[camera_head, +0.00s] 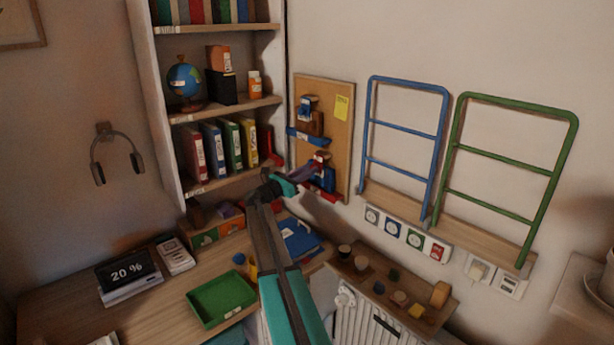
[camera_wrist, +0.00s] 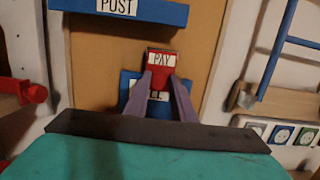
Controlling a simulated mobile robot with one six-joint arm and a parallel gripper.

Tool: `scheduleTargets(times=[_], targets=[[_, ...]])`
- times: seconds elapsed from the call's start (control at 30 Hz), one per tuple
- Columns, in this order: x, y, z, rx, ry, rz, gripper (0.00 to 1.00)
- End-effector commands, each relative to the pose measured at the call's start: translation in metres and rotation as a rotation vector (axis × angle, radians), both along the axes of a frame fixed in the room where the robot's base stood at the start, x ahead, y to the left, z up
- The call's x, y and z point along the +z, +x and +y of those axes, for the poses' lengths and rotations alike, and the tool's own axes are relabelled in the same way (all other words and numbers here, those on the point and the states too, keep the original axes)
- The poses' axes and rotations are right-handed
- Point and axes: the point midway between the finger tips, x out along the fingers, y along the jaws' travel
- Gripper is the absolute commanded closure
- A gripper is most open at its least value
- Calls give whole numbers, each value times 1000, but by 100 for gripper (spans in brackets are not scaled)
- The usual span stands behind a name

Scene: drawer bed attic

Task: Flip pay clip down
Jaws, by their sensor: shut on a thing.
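The pay clip (camera_wrist: 161,60) is a red piece with a white PAY label, in front of the corkboard (camera_wrist: 95,62). In the wrist view its label faces me and reads upright. My gripper (camera_wrist: 163,82) has its two purple fingers shut on the lower part of the clip, one on each side. A blue piece (camera_wrist: 128,82) with a white label sits behind the fingers, its lettering mostly hidden.
A blue POST bar (camera_wrist: 130,10) is just above the clip. The blue rack (camera_head: 403,130) and green rack (camera_head: 505,155) stand right of the board. A shelf unit (camera_head: 165,150) is at left; a green tray (camera_head: 220,297) is below.

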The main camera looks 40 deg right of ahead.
Motion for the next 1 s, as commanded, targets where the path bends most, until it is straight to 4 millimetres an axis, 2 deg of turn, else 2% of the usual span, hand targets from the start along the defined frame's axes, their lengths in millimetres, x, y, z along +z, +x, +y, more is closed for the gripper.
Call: scheduleTargets(times=[0.03,0.47,1.0], targets=[[-5,0,-1,-1,-13,1,100],[-11,-1,-6,-1,-121,10,100],[-9,-1,-8,-1,-163,12,100]])
